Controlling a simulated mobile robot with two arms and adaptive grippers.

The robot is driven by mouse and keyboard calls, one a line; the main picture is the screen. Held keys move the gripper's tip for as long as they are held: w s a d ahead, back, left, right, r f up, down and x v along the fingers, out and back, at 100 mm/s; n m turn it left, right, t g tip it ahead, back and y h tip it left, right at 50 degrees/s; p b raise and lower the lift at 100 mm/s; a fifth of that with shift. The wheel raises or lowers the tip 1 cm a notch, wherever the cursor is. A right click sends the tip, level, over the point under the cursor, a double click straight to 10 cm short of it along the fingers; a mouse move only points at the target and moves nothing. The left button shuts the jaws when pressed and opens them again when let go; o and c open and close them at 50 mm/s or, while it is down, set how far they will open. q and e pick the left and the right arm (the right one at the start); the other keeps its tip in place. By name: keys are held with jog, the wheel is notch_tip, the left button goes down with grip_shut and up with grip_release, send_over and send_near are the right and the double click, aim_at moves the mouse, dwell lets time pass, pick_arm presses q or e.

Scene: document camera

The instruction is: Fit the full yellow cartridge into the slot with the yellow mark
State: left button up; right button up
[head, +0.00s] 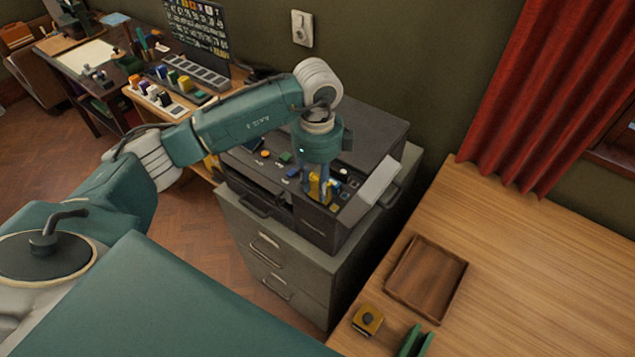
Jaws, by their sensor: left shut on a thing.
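My left gripper (322,187) points straight down into the open dark machine (318,226) on the grey cabinet. It is shut on a small yellow cartridge (314,187), which shows between and beside the fingers. The cartridge is low, at the machine's open bay. I cannot tell whether it touches the slot, and the slot's yellow mark is hidden or too small to make out. Another yellow block with a dark round top (367,320) lies on the wooden table. My right gripper is not in view.
The machine's raised light flap (372,191) stands just right of the gripper. Small coloured parts lie left of it. A brown wooden tray (426,279) and green upright pieces (413,341) are on the table (540,270), whose right part is clear. A shelf with cartridges (160,98) is behind left.

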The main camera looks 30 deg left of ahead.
aim_at(317, 193)
pick_arm(q)
jog(key=shift+f+b, duration=0.5)
jog(key=shift+f, duration=0.2)
jog(key=shift+f+b, duration=0.75)
jog(key=shift+f, duration=0.3)
jog(key=shift+r, duration=0.2)
jog(key=shift+r+p, duration=1.3)
jog(key=shift+r, duration=0.35)
dwell(0.4)
jog(key=shift+f+b, duration=1.45)
jog(key=shift+f, duration=0.4)
jog(key=o, duration=1.2)
jog(key=shift+r, duration=0.1)
